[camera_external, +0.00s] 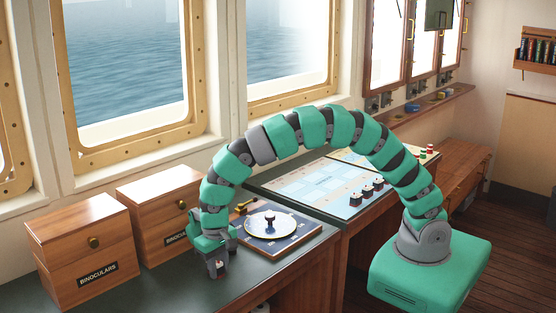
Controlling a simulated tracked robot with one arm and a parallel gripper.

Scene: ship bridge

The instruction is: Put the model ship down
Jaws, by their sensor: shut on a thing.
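My gripper (217,265) points down over the green counter (175,283), in front of the right-hand binoculars box. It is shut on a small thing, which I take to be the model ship. The fingers hide nearly all of it; only a small pale and reddish patch shows low between them. I cannot tell whether it touches the counter. Several small dark models with pale tops (367,191) stand in a row on the chart (318,184) to the right.
Two wooden binoculars boxes (83,250) (163,215) stand behind and left of my gripper. A dial panel (296,238) with a round white disc and knob lies close on its right. The counter's front left is clear. Windows line the back.

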